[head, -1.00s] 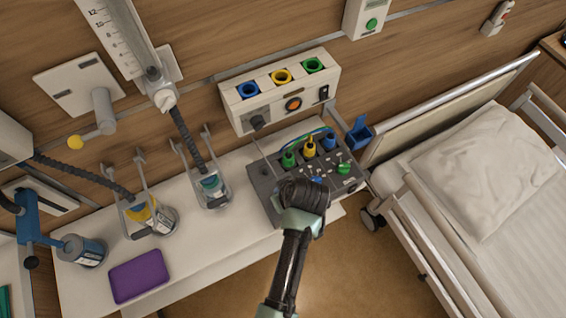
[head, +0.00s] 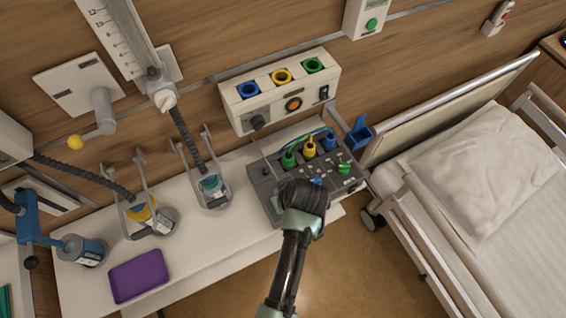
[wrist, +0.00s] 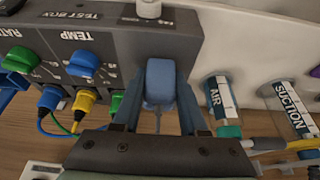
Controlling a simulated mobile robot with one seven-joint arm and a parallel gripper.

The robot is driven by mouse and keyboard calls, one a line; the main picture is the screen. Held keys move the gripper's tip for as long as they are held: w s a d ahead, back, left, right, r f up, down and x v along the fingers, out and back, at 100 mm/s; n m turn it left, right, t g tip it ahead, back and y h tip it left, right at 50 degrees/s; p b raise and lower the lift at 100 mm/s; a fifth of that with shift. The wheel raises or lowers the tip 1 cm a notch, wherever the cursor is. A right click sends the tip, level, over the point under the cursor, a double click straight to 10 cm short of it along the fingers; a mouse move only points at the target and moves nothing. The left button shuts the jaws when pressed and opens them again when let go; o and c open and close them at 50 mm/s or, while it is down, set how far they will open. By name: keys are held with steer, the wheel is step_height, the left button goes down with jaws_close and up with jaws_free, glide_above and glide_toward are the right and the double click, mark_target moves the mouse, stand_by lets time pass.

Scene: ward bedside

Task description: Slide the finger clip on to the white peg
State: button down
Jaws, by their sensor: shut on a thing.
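My gripper (wrist: 160,98) is shut on the finger clip (wrist: 160,80), a blue-grey rounded block, seen in the wrist view between the two fingers. A thin cable trails back from the clip. The white peg (wrist: 148,8) stands on the dark grey test box (wrist: 116,42) at the top edge of the wrist view. The clip's front end points toward the peg, with a gap between them in the picture. In the head view my gripper (head: 304,196) is over the front of the test box (head: 262,182) and hides the clip and the peg.
A blue knob (wrist: 85,65) and a green knob (wrist: 20,58) stand on the box beside my gripper. Blue, yellow and green plugs (head: 310,146) with cables rise at its back. Suction and air bottles (head: 212,190) and a purple tray (head: 139,276) are to the left.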

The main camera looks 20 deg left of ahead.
steer(key=shift+f, duration=0.2)
stand_by(0.4)
steer(key=shift+c, duration=1.8)
jaws_free()
steer(key=b+v, duration=0.1)
steer(key=v, duration=1.2)
steer(key=w+d+r+m+t+b, duration=0.15)
steer(key=w+r+t, duration=0.3)
steer(key=r, duration=0.55)
steer(key=w+d+r+m+t+h, duration=0.1)
steer(key=w+r+m+t, duration=0.1)
steer(key=w+r+t, duration=0.5)
steer(key=w+d+r+m+t, duration=0.15)
steer(key=w+r, duration=0.25)
steer(key=r, duration=0.8)
steer(key=s+d+r+m+t+h, duration=0.1)
steer(key=s+r+t, duration=0.3)
steer(key=r, duration=0.5)
steer(key=s+d+r+m+t, duration=0.2)
steer(key=s+r+t, duration=0.1)
steer(key=r, duration=0.7)
steer(key=s+d+r+m+t+h+b, duration=0.1)
steer(key=s+r+t, duration=0.3)
steer(key=r, duration=0.6)
steer(key=shift+s+d+r+m+t+h, duration=0.2)
steer(key=shift+s+m+t+h, duration=0.1)
steer(key=shift+s+m, duration=0.35)
